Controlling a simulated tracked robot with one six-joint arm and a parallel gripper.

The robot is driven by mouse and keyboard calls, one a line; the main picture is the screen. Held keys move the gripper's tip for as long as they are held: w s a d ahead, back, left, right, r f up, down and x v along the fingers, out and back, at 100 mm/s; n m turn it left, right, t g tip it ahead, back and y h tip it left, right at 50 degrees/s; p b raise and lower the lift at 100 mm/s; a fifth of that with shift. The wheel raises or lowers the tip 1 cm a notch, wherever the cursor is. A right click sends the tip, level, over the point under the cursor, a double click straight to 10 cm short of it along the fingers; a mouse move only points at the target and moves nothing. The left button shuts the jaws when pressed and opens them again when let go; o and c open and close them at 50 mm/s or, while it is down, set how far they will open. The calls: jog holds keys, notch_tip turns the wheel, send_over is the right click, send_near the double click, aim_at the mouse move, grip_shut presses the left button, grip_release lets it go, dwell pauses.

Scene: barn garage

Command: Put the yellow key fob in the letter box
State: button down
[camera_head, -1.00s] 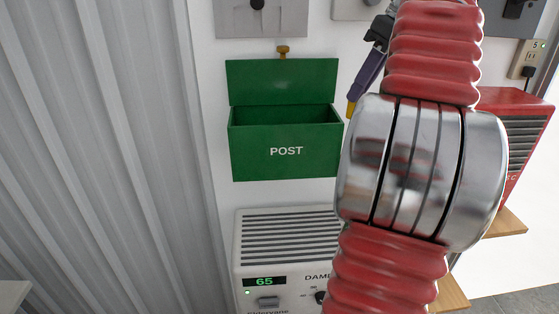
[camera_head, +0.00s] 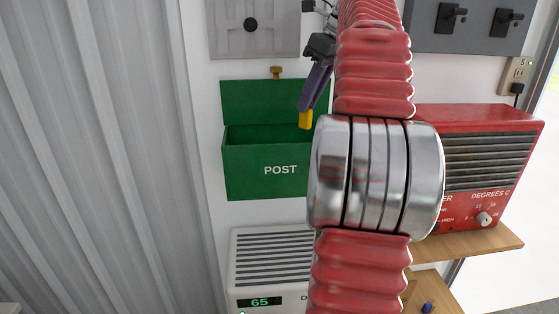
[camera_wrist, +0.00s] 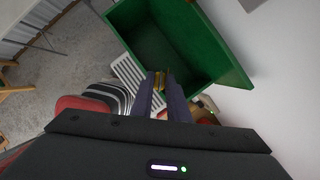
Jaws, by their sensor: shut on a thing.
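The letter box (camera_head: 250,180) is a green wall box marked POST with its lid standing open. It also shows in the wrist view (camera_wrist: 240,74), where I look into its open, dark green interior. My gripper (camera_head: 309,105) points down at the right end of the box opening, in front of the raised lid in the head view. It is shut on the yellow key fob (camera_head: 306,119), whose lower end hangs below the fingers. In the wrist view the fob (camera_wrist: 157,80) is a small yellow patch between the purple fingertips, partly hidden. Its exact height over the rim is unclear.
A red heater (camera_head: 488,160) sits on a wooden shelf to the right. Grey panels (camera_head: 254,28) are on the wall above, and a corrugated wall (camera_head: 95,150) is on the left.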

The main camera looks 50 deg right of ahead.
jog(key=w, duration=0.2)
jog(key=w+a, duration=0.1)
jog(key=w, duration=0.4)
jog(key=shift+w+a, duration=0.15)
jog(key=shift+a, duration=0.25)
jog(key=shift+w+f, duration=0.1)
notch_tip(320, 180, down, 14)
jog(key=shift+r, duration=0.25)
jog(key=shift+f, duration=2.15)
jog(key=c, duration=2)
grip_release()
